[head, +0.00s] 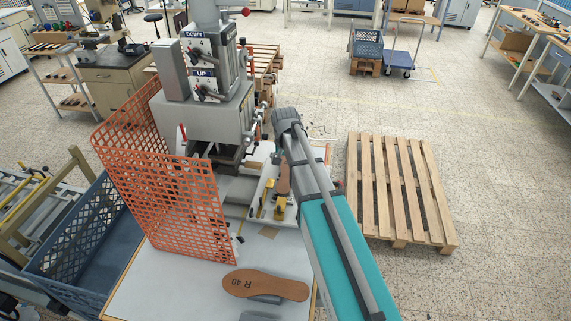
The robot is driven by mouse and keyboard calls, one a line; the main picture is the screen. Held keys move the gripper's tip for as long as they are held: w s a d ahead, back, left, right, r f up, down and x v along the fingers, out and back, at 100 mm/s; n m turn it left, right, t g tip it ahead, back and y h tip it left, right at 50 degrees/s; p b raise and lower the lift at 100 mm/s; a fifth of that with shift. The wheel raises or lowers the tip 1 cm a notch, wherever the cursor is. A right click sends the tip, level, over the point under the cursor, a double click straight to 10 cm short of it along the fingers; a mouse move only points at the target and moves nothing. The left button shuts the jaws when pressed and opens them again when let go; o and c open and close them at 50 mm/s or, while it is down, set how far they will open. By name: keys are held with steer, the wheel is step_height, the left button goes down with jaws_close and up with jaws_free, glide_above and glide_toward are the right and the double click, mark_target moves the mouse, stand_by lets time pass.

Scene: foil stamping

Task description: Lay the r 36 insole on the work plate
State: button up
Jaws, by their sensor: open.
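A brown insole marked R 40 (265,285) lies at the front of the white table. No label R 36 is readable. A brown piece (284,180) shows beside my arm near the press; my arm partly covers it, and I cannot tell whether it is an insole. The grey stamping press (205,115) stands at the back of the table. A grey flat surface (240,189) in front of it may be the work plate, partly hidden by the orange guard. My teal and grey arm reaches over the table's right side. My gripper cannot be made out.
An orange mesh guard (165,185) stands left of the press. Yellow fittings (280,209) sit beside my arm. Grey pieces (262,315) lie at the table's front edge. A blue crate (75,240) is at left; a wooden pallet (397,190) lies on the floor at right.

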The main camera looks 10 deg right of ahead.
steer(key=shift+r+p, duration=1.8)
steer(key=shift+r, duration=0.3)
steer(key=s+n, duration=0.5)
steer(key=s, duration=1.4)
steer(key=shift+d, duration=0.15)
steer(key=shift+s, duration=0.2)
